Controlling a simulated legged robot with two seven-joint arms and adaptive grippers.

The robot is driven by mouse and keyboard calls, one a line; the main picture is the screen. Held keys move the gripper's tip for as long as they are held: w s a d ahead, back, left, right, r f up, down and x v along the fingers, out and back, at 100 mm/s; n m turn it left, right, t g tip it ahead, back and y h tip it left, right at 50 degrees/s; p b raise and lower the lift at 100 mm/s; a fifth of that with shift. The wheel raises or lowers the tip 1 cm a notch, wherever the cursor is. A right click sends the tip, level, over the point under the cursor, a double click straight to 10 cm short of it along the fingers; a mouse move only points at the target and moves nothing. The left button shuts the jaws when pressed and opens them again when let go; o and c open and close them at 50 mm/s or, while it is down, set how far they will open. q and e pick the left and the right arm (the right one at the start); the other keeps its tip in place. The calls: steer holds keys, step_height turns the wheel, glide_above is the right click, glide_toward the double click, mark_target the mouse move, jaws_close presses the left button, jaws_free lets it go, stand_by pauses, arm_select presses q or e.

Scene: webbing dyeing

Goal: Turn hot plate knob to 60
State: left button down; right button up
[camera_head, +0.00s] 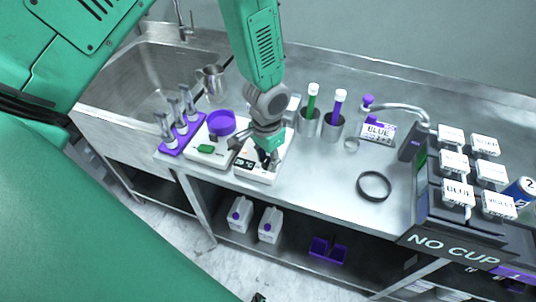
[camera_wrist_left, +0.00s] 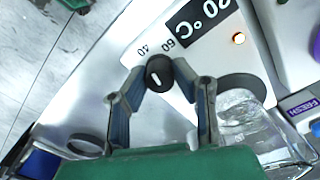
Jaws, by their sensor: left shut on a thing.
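The white hot plate (camera_head: 282,153) stands on the steel counter, with a dark display reading about 20 °C (camera_head: 244,163). Its black knob (camera_wrist_left: 159,72) has a white mark and shows in the left wrist view, with labels 40 and 60 printed near it. I cannot tell exactly which label the mark points to. My left gripper (camera_head: 267,160) reaches down over the front of the hot plate. In the left wrist view my left gripper (camera_wrist_left: 160,80) has its fingers on both sides of the knob, shut on it. My right gripper is not in view.
A glass vessel (camera_wrist_left: 245,120) stands close beside the left fingers. A scale (camera_head: 205,150) with a purple dish (camera_head: 221,122) is left of the hot plate. Metal cups (camera_head: 332,127) stand behind, right. A black ring (camera_head: 374,186) lies on clear counter.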

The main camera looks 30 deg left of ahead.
arm_select(q)
steer(key=m+p, duration=0.1)
steer(key=m, duration=0.3)
steer(key=shift+s+m, duration=0.15)
steer(key=shift+m, duration=0.15)
steer(key=m+p, duration=0.1)
steer(key=m, duration=0.3)
steer(key=shift+a+p, duration=0.1)
steer(key=shift+p, duration=0.25)
steer(key=shift+m, duration=0.3)
steer(key=c, duration=1.3)
jaws_free()
steer(key=shift+c, duration=0.2)
steer(key=shift+a, duration=0.1)
